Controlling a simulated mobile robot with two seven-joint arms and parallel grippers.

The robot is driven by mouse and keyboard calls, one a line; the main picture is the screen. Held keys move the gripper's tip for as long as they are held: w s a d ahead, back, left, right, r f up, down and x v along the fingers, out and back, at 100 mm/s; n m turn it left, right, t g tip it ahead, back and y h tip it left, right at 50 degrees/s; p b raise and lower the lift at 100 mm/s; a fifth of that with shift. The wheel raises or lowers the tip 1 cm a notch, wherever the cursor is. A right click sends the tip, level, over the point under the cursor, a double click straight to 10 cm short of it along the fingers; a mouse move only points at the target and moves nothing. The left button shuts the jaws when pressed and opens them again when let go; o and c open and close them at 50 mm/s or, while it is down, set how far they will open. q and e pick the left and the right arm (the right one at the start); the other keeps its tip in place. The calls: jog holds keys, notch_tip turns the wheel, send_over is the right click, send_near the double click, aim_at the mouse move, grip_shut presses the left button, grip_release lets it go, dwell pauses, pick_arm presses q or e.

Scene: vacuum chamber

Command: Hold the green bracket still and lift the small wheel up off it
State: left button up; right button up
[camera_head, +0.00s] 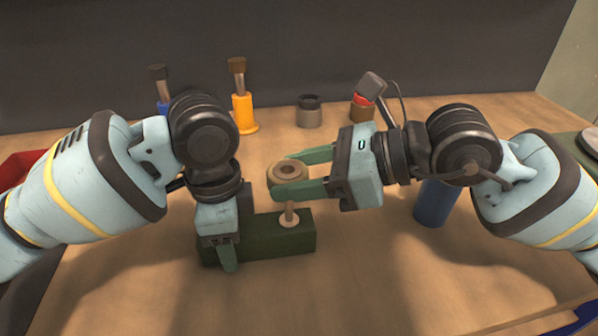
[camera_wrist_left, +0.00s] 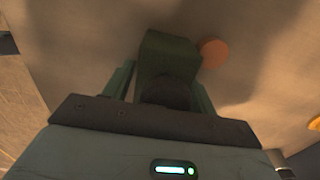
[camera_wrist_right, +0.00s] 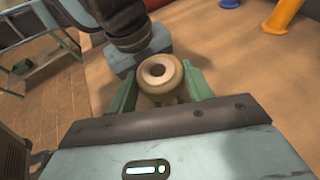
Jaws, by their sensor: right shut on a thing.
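The green bracket (camera_head: 262,240) lies on the table with an upright tan peg (camera_head: 289,213) on it. The small wheel (camera_head: 287,171), tan with a dark centre hole, is between the fingers of my right gripper (camera_head: 294,173), which is shut on it. It sits above the peg's visible part; fingers hide whether the peg's top is inside it. The wheel also shows in the right wrist view (camera_wrist_right: 160,76). My left gripper (camera_head: 228,255) points down at the bracket's left end. In the left wrist view its fingers flank the green block (camera_wrist_left: 170,55) closely and appear shut on it.
Behind stand an orange post (camera_head: 243,110), a blue post (camera_head: 163,107), a grey cylinder (camera_head: 310,111) and a red-and-brown piece (camera_head: 363,105). A blue cylinder (camera_head: 433,204) stands right of the bracket, under my right arm. A red bin (camera_head: 18,167) is at left.

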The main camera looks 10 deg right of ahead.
pick_arm(q)
jog(key=shift+o, duration=1.2)
jog(key=shift+r, duration=0.2)
notch_tip(320, 180, up, 12)
jog(key=shift+f, duration=0.15)
